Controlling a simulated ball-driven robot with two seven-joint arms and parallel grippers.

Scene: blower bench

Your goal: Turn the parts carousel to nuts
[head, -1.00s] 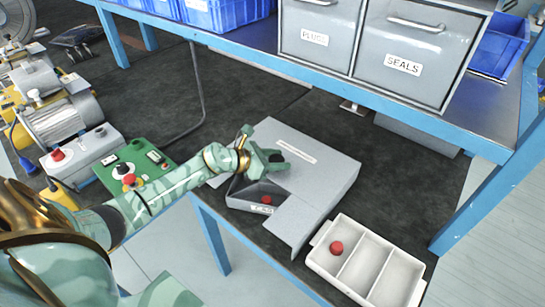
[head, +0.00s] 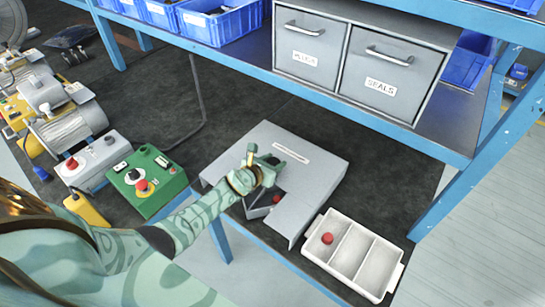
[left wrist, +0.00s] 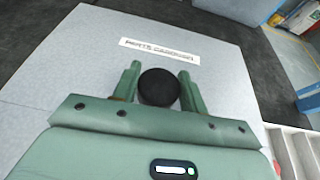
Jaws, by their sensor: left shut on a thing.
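The parts carousel is a flat grey box (head: 312,168) on the bench, with a label on top that reads "PARTS CAROUSEL" in the left wrist view (left wrist: 158,51). A red ball (head: 276,198) shows in its front opening; the rest of that opening is largely hidden by my gripper. No word for nuts is readable. My right gripper is not in view.
A white divided tray (head: 351,256) with a red ball (head: 327,238) in its left compartment stands right of the carousel. A green control box (head: 146,182) is at the left. Grey drawers (head: 378,75) and blue bins (head: 222,22) are on the shelf behind.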

